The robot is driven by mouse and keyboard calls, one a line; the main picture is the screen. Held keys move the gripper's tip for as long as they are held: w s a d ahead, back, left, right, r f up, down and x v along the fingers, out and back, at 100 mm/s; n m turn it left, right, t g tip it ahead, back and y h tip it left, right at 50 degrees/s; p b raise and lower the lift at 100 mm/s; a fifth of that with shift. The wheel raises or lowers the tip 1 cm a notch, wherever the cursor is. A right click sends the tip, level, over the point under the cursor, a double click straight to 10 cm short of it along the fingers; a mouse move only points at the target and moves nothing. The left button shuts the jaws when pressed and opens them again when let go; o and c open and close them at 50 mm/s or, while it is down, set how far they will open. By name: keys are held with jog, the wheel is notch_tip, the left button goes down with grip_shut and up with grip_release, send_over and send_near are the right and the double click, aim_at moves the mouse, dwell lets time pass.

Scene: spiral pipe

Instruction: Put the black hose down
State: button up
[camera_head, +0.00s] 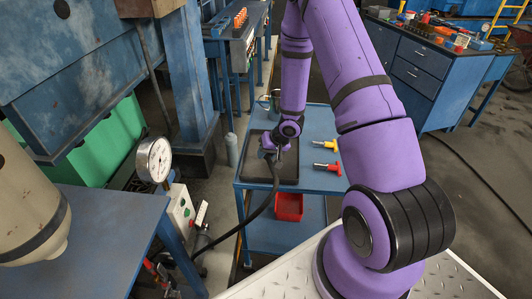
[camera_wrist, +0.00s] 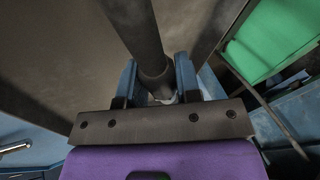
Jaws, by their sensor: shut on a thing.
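A black hose (camera_head: 262,207) rises from the floor area at lower left, curves up past the cart's front edge and ends at my gripper (camera_head: 272,158). In the wrist view my gripper (camera_wrist: 160,82) has its two blue fingers on either side of the hose end (camera_wrist: 150,62), shut on it. A small bright ring shows at the hose end between the fingers. The gripper is over the dark tray (camera_head: 290,174) on the blue cart (camera_head: 320,182). I cannot tell whether the hose end touches the tray.
Yellow-handled (camera_head: 325,145) and red-handled (camera_head: 328,168) tools lie on the cart, right of the tray. A red bin (camera_head: 289,206) sits beneath the cart top. A pressure gauge (camera_head: 154,160) and blue table (camera_head: 80,245) stand at left.

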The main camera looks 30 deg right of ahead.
jog(key=shift+f, duration=0.25)
jog(key=o, duration=0.9)
jog(key=shift+o, duration=0.2)
